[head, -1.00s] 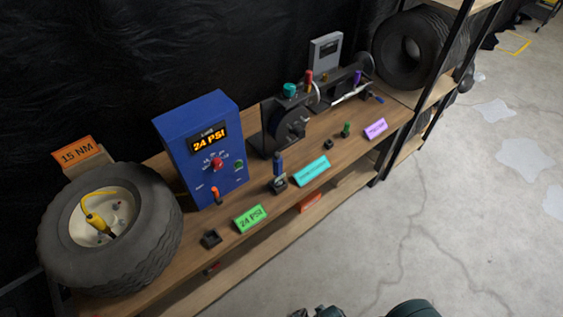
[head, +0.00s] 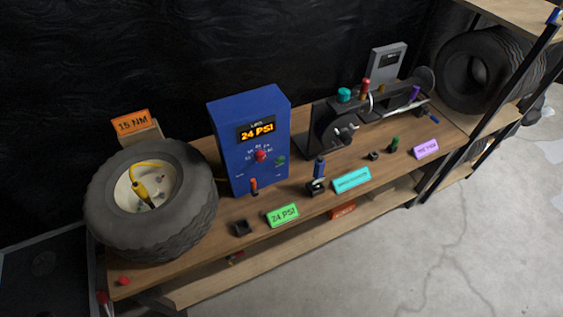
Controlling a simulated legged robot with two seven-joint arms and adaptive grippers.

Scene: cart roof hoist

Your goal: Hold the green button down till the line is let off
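The blue box (head: 230,165) stands upright on the wooden bench, its orange display reading 24 PSI. The small green button (head: 281,161) is on the lower right of its front face, and nothing touches it. A red knob (head: 261,156) sits left of the button among dial marks. A yellow line (head: 142,188) loops over the pale hub of the tyre (head: 185,223) at the left end of the bench; its end is in the hub. Whether the button is pressed in cannot be told. Neither of my grippers is in view.
On the bench are a green 24 PSI sign (head: 282,215), an orange-topped tool (head: 254,186), a black holder (head: 242,228), a cyan sign (head: 351,180) and a dark reel machine (head: 330,128). Tyres (head: 480,65) fill a rack at right. The concrete floor (head: 400,270) in front is clear.

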